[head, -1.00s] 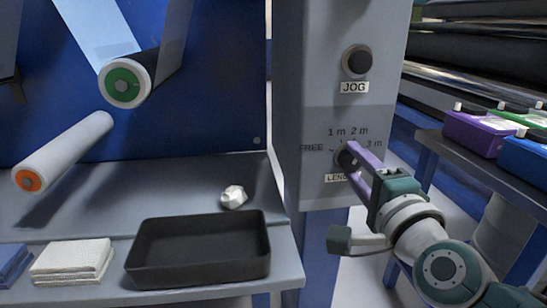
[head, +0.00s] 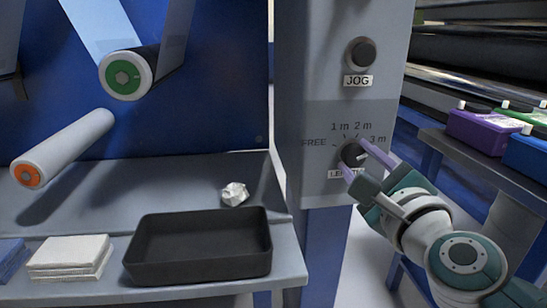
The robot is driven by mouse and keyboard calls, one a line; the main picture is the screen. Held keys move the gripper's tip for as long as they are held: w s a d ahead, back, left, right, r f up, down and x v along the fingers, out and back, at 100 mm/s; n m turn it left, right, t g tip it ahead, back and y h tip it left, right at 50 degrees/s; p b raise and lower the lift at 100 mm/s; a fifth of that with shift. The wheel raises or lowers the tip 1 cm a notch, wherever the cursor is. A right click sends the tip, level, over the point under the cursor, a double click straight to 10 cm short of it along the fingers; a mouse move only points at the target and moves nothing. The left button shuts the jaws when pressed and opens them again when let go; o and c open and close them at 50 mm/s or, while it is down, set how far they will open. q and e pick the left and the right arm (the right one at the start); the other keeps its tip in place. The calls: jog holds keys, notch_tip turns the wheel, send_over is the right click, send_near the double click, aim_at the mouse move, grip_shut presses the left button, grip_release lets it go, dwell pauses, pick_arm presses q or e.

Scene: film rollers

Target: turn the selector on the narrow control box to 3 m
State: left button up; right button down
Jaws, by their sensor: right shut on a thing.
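The narrow control box (head: 316,120) is a tall grey column in the middle of the head view. Its dark round selector (head: 350,154) sits low on the front face, under the marks FREE, 1 m, 2 m and 3 m, with a partly covered LENGTH label below. My right gripper (head: 354,159) comes in from the lower right, and its purple fingers are shut on the selector, one above right and one below. The fingers hide part of the knob, so I cannot tell which mark it points at. My left gripper is not in view.
A JOG button (head: 361,54) sits higher on the same box. To the left, a bench holds a black tray (head: 199,270), crumpled white paper (head: 235,194) and folded cloths (head: 70,256), below two rollers. Purple (head: 483,131) and blue boxes stand on a right-hand table.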

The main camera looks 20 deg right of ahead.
dwell(0.4)
jog(key=shift+c, duration=1.9)
grip_release()
jog(key=shift+s, duration=0.1)
jog(key=shift+s+a, duration=0.15)
jog(key=shift+s, duration=0.2)
jog(key=v, duration=0.9)
jog(key=shift+p, duration=0.3)
